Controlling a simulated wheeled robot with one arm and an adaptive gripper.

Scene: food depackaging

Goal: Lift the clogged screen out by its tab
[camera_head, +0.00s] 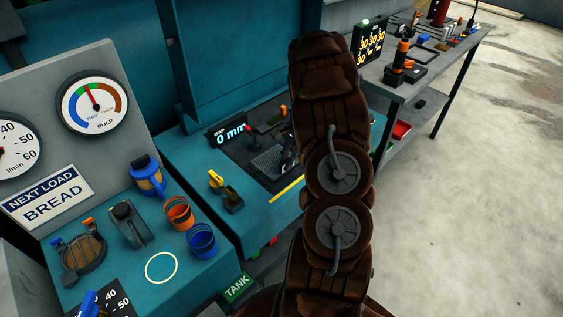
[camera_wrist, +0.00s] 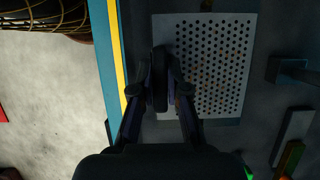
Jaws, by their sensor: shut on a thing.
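The screen (camera_wrist: 222,60) is a light grey perforated plate in the wrist view, with orange-brown residue in some holes. In the head view the screen (camera_head: 268,161) shows as a small mesh panel in the dark recess of the teal machine. My gripper (camera_wrist: 161,78) is shut on a dark upright tab at the plate's left edge; the fingers cover much of the tab. In the head view my gripper (camera_head: 288,157) is at the screen's right side, partly hidden by my arm. I cannot tell whether the screen is clear of its seat.
A yellow-striped edge (camera_wrist: 117,55) runs left of the screen. A gap display (camera_head: 228,134) reading 0 mm stands behind the recess. A yellow-handled part (camera_head: 217,180), an orange cup (camera_head: 178,214) and a blue cup (camera_head: 201,241) stand to the left. A grey bench (camera_head: 425,72) is at right.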

